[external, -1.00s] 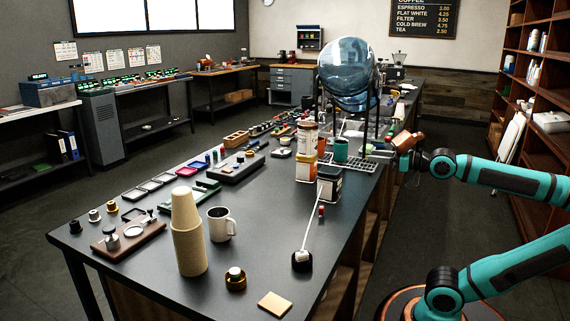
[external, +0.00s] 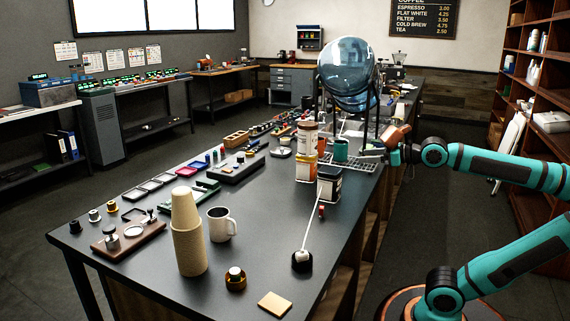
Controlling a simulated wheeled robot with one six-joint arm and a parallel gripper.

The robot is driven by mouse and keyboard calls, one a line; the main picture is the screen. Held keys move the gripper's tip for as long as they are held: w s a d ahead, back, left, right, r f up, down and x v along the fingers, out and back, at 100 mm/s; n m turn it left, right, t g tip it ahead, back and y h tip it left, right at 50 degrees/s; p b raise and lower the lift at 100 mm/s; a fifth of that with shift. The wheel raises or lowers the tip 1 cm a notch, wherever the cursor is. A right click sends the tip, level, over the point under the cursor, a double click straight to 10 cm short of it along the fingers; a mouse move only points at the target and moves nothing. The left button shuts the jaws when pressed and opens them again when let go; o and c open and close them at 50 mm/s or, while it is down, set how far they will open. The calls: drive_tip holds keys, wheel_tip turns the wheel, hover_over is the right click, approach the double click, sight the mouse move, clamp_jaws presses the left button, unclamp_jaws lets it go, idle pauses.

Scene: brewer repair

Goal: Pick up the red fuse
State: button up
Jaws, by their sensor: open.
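I cannot tell for sure which thing is the red fuse. Another small red item (external: 322,211) is beside the black tin (external: 329,184), by the white rod. My gripper (external: 386,158) is at the bench's right edge, beside the metal drip grate (external: 352,161). It is small and partly hidden against the clutter. It is open, with nothing seen in it, and well apart from both red pieces.
The bench (external: 262,210) holds stacked paper cups (external: 187,235), a white mug (external: 221,225), an orange-labelled can (external: 306,167) and a green cup (external: 341,150). A large glass globe (external: 347,74) stands behind the grate. The bench's front middle has some bare room.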

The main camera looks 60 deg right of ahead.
drive_tip(key=w+a+n+g, duration=0.1)
drive_tip(key=w+a+g, duration=0.4)
drive_tip(key=w+g, duration=0.25)
drive_tip(key=n+g, duration=0.1)
drive_tip(key=g, duration=0.7)
approach(322, 207)
drive_tip(key=shift+h, duration=0.3)
drive_tip(key=f, duration=0.5)
drive_tip(key=shift+d, duration=0.25)
drive_tip(key=shift+a+f, duration=0.2)
drive_tip(key=shift+f, duration=1.15)
drive_tip(key=shift+a+f, duration=0.15)
drive_tip(key=shift+f, duration=1.2)
drive_tip(key=c, duration=1.1)
